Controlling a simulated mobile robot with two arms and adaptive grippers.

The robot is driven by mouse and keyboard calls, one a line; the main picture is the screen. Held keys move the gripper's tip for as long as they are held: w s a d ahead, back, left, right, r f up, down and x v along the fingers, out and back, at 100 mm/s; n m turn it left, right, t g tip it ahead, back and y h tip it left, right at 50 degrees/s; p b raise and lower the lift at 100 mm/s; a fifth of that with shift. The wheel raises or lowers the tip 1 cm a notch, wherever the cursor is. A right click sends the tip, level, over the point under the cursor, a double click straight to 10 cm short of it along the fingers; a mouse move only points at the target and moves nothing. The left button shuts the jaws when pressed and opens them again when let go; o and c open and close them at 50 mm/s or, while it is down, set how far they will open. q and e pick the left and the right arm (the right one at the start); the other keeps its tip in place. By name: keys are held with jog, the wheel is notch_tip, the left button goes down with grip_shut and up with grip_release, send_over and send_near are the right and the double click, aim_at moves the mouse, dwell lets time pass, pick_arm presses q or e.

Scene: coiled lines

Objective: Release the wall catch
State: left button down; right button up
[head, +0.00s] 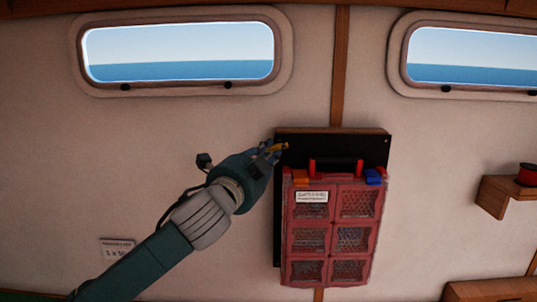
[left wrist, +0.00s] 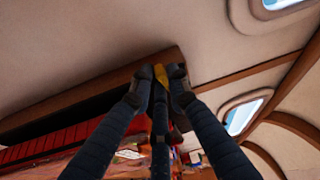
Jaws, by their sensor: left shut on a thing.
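The wall catch, a small yellow piece (head: 280,147), sits at the upper left corner of a black wall board (head: 330,145). My left gripper (head: 273,150) reaches it from the lower left and is shut on it. A red compartment case (head: 333,230) hangs upright in front of the board. My right gripper is not in view.
Two windows (head: 180,52) are set in the wall above. A small wooden shelf (head: 494,196) at the right carries a red spool (head: 526,174). A paper label (head: 117,249) is on the wall at lower left. The wall left of the board is otherwise bare.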

pick_arm(q)
jog(key=shift+a+r+m+g, duration=0.1)
jog(key=shift+r+m+g, duration=0.25)
jog(key=shift+m, duration=0.85)
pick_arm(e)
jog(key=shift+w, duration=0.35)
pick_arm(q)
jog(key=c, duration=1.7)
grip_release()
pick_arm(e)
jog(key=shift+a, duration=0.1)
pick_arm(q)
jog(key=shift+o, duration=0.2)
jog(key=shift+s, duration=0.15)
jog(key=v, duration=1.1)
jog(key=shift+s+a, duration=0.15)
jog(key=shift+s, duration=0.25)
jog(key=shift+r, duration=0.1)
